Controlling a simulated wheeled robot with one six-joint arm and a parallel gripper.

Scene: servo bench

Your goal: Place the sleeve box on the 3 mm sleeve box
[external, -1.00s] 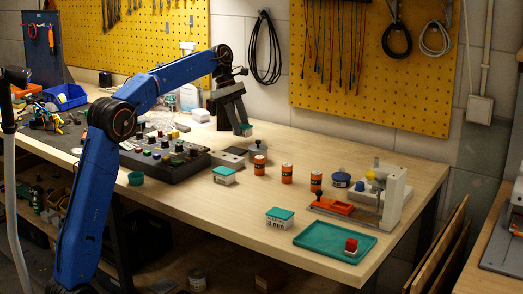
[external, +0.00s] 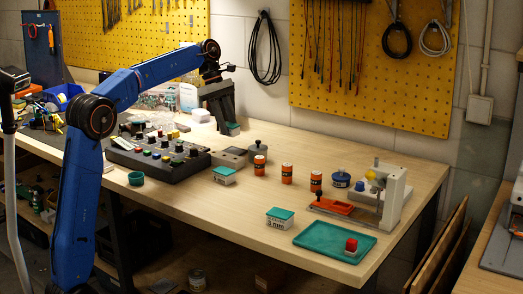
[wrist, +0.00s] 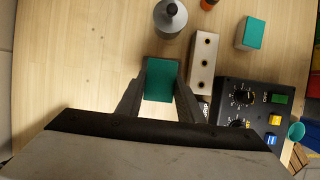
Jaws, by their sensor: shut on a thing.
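My gripper (external: 231,127) is shut on a sleeve box with a green lid, near the back of the bench. In the wrist view the held sleeve box (wrist: 159,80) sits between my two fingers. I cannot tell how far it is above the bench top. The 3 mm sleeve box (external: 279,219), white with a green lid and "3 mm" on its front, stands near the front edge, well to the right of my gripper. Another green-lidded box (external: 224,176) stands nearer my gripper; its label is too small to read.
A grey block with holes (wrist: 203,62) and a grey knobbed pot (external: 257,151) stand right of my gripper. Several orange cans (external: 287,174) stand mid-bench. A black control panel (external: 160,155) is at left. A green tray (external: 310,244) holds a red block at the front right.

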